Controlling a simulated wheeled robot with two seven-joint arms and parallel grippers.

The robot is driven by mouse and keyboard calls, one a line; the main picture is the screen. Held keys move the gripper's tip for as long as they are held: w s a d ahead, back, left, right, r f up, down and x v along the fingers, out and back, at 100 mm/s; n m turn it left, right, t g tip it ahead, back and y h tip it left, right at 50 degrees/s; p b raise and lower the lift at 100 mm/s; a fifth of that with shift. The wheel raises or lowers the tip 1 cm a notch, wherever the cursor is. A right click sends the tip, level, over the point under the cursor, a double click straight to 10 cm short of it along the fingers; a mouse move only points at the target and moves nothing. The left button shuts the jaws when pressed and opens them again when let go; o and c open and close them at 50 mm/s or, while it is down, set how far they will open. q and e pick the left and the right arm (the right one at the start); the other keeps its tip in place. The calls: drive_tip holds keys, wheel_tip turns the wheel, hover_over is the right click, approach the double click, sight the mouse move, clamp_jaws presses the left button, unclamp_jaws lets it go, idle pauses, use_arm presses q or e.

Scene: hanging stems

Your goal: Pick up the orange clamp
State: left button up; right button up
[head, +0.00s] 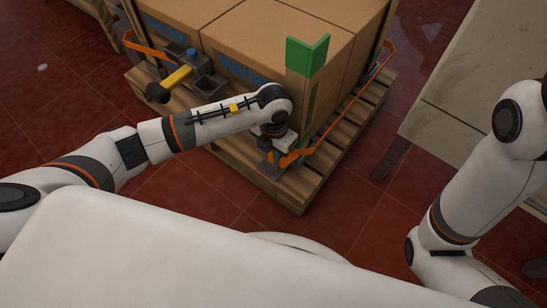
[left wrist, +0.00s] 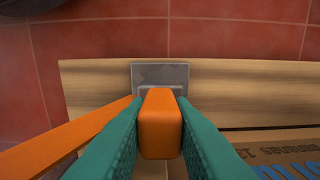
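The orange clamp (left wrist: 160,125) sits at the near corner of the wooden pallet, above a grey metal plate (left wrist: 160,74). In the head view its orange part (head: 289,158) shows just below my left wrist. My left gripper (left wrist: 160,118) comes down over it, with one green finger on each side of the orange block. The fingers look flush against its sides. In the head view the left gripper (head: 272,150) is mostly hidden by its own wrist. My right arm shows at the right, but its gripper is out of view.
Cardboard boxes (head: 265,55) stand on the pallet (head: 312,180), with a green corner guard (head: 305,75). An orange strip (head: 345,110) runs along the pallet's right side. A yellow-handled tool (head: 176,78) is at the left. A pale table-like piece (head: 455,80) stands right. Red tiled floor is clear between.

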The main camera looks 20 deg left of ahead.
use_arm(q)
clamp_jaws()
drive_tip(key=shift+r, duration=0.1)
